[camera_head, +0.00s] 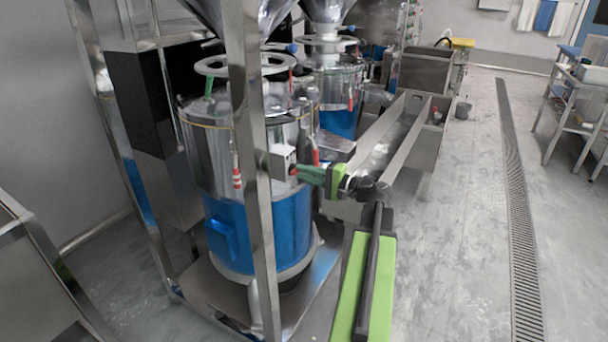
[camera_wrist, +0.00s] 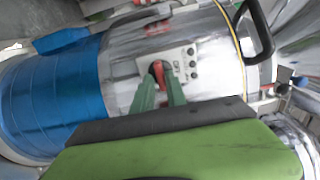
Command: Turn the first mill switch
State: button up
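The first mill is an upright steel drum (camera_head: 206,152) with a blue lower band (camera_head: 290,225). A small grey switch box (camera_head: 281,158) is fixed at the mill's side. In the wrist view, the switch box (camera_wrist: 180,66) has a red switch (camera_wrist: 157,70) and several dark round buttons or holes. My gripper (camera_head: 298,171) has green fingers and is at the box from the right. In the wrist view, the gripper's fingertips (camera_wrist: 158,80) lie on both sides of the red switch, very close to it. I cannot tell whether they press on it.
A steel frame post (camera_head: 250,150) stands in front of the mill, just left of the switch box. A second mill (camera_head: 338,122) and a long steel trough (camera_head: 405,140) are behind. Open grey floor (camera_head: 470,240) with a drain grate (camera_head: 520,230) lies to the right.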

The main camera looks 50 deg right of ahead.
jog(key=shift+o, duration=1.3)
jog(key=shift+d+r, duration=0.1)
jog(key=v, duration=1.7)
jog(key=shift+s, duration=0.2)
